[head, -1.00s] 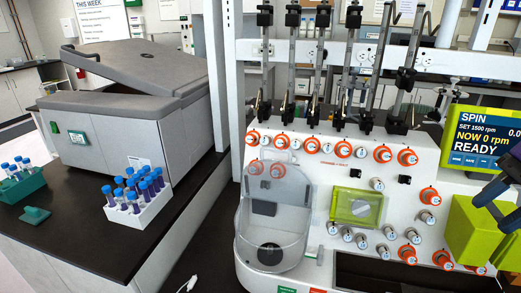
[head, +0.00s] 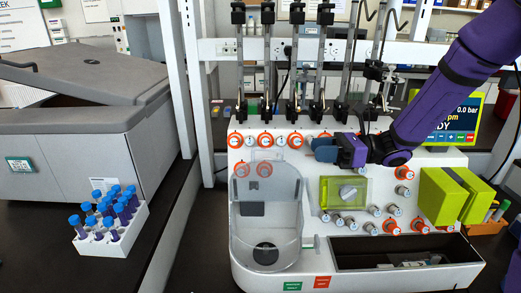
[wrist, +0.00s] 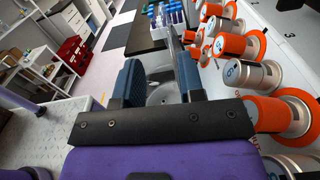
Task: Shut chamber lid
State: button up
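The clear chamber (head: 265,240) sits at the front left of the white cell processor. Its transparent lid (head: 268,185) stands raised and upright at the back of the chamber, with orange-ringed knobs showing through it. My gripper (head: 318,148) is in front of the processor's panel, to the right of the lid's upper part and apart from it in the head view. In the wrist view its two blue fingers (wrist: 160,85) are spread with a gap between them. The round chamber floor (wrist: 161,93) shows through that gap, partly hidden by the fingers.
Orange-ringed knobs (wrist: 235,45) line the panel close beside my gripper. A green-framed unit (head: 343,193) is right of the chamber. A grey centrifuge (head: 75,135) with its lid partly raised and a white rack of blue-capped tubes (head: 125,235) stand at left.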

aim_at(276, 150)
jog(key=a, duration=1.1)
jog(key=shift+w, duration=0.25)
grip_shut()
